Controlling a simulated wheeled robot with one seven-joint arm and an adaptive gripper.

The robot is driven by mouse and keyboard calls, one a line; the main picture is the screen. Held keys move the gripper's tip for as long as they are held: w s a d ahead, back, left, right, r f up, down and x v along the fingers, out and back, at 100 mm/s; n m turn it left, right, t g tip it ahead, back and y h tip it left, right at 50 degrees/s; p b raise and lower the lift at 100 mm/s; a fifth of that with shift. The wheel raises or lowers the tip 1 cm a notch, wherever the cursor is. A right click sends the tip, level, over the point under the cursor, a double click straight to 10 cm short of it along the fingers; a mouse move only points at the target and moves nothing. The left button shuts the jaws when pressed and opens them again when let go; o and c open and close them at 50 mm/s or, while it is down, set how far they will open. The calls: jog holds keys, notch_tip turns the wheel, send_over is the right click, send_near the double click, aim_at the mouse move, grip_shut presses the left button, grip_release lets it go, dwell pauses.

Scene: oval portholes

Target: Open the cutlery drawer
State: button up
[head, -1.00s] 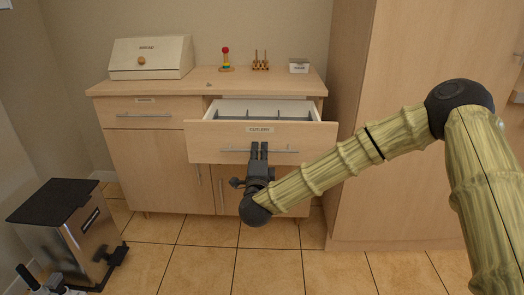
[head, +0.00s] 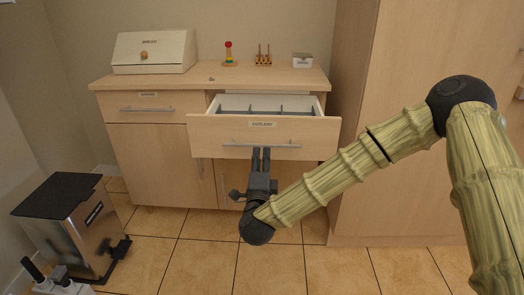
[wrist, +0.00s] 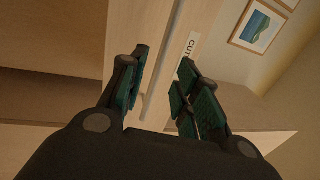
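The cutlery drawer (head: 215,136) is pulled out of the cabinet in the head view, with grey dividers showing inside. A label on its front (head: 262,124) reads "CUTLERY", and a long bar handle (head: 290,145) runs below it. My gripper (head: 261,150) is at the drawer front, with its fingertips just below the handle. In the wrist view my gripper (wrist: 160,85) has its fingers spread apart. The handle (wrist: 163,60) shows as a pale bar between and beyond the fingers, and no finger is seen closed on it.
A second, shut drawer (head: 150,103) is at the left. On the counter (head: 205,81) stand a bread box (head: 155,53), a colourful stacking toy (head: 229,55), a peg toy (head: 263,57) and a small box (head: 303,60). A bin (head: 75,225) stands at the lower left, a tall cabinet (head: 420,80) at the right.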

jog(key=shift+s+a+f, duration=0.1)
jog(key=shift+s+f, duration=0.1)
jog(key=shift+s, duration=0.7)
jog(key=shift+s+d+f, duration=0.1)
jog(key=shift+s+f, duration=0.05)
jog(key=shift+s, duration=0.75)
jog(key=shift+s+a+f, duration=0.1)
jog(key=shift+s+f, duration=0.1)
jog(key=shift+s, duration=0.7)
jog(key=shift+f, duration=0.1)
